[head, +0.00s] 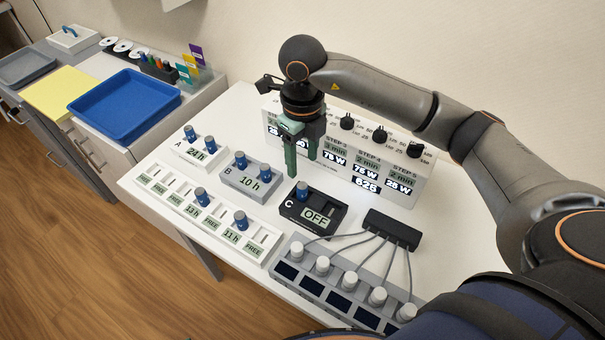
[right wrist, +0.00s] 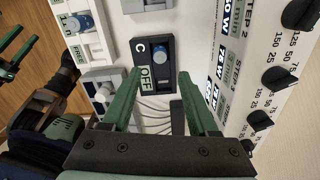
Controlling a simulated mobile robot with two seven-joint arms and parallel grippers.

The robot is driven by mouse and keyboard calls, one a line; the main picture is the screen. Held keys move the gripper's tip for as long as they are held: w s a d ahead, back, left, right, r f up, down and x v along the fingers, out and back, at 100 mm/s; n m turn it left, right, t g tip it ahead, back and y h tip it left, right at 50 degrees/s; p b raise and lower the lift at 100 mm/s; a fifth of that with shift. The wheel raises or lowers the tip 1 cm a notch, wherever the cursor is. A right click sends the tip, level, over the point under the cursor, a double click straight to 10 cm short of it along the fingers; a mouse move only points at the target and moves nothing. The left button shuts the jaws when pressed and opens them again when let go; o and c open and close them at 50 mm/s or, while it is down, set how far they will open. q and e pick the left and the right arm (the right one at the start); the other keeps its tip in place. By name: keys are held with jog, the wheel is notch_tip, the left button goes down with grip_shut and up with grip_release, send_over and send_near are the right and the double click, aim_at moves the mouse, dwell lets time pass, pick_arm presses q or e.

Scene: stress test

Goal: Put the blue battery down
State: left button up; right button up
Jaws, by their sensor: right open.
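My right gripper (head: 303,165) is open and empty above the table, behind black unit C (head: 325,222); its green fingers stand apart in the right wrist view (right wrist: 160,100). A blue battery (head: 302,190) stands in unit C, whose display reads OFF; this battery also shows in the right wrist view (right wrist: 159,50), apart from the fingers. Other blue batteries stand in white unit A (head: 182,153), grey unit B (head: 236,182) and the slotted white rack (head: 172,200). Green finger-like parts at the left edge of the right wrist view look like my left gripper (right wrist: 14,45), cut off there.
A white panel with knobs and step labels (head: 410,183) stands behind my right gripper. A black hub (head: 392,230) with cables and a grey unit with white knobs (head: 330,285) are at the front. A blue tray (head: 125,105) lies on the left counter.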

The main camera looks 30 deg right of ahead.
jog(key=shift+r, duration=1.55)
